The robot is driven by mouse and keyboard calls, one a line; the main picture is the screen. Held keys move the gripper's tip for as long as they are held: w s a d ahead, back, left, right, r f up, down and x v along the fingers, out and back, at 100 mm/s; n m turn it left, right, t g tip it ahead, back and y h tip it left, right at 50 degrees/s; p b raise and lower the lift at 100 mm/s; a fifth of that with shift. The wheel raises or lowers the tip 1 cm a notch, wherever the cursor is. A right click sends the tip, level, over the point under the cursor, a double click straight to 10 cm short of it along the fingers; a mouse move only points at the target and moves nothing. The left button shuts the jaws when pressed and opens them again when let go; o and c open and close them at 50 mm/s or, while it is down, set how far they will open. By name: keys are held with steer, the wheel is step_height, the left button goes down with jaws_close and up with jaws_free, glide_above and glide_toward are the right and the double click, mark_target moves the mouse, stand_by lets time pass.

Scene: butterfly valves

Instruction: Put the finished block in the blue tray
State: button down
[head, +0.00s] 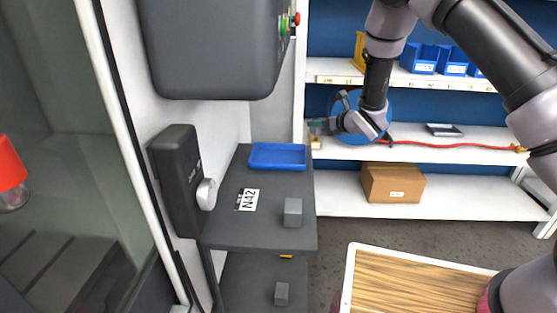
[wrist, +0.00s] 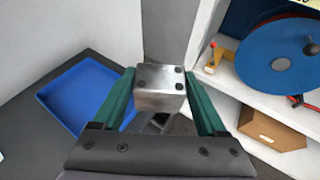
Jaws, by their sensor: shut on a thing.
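My gripper (wrist: 160,92) is shut on a silver metal block with dark round holes (wrist: 160,80), held between its green fingers. In the head view my gripper (head: 318,128) is small, in front of the shelves and right of the blue tray; the block in it is hard to make out there. The blue tray (head: 278,157) lies empty at the back of the dark grey table. In the wrist view the tray (wrist: 84,92) is left of the held block, and the block is not over it.
A plain grey block (head: 293,212) stands on the table near a white N42 label (head: 248,200). Another grey block (head: 282,294) sits on the lower level. White shelves (head: 430,155) hold a cardboard box (head: 392,183) and blue bins (head: 420,58). A dark machine housing (head: 212,50) overhangs the table.

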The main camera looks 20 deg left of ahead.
steer(key=s+a+n+g+y, duration=0.25)
steer(key=s+a, duration=0.35)
steer(key=a, duration=0.6)
glide_above(279, 160)
steer(key=shift+n+h, duration=0.25)
steer(key=f, duration=0.5)
steer(key=shift+w, duration=0.25)
steer(key=shift+f, duration=2)
steer(key=shift+f, duration=0.15)
jaws_free()
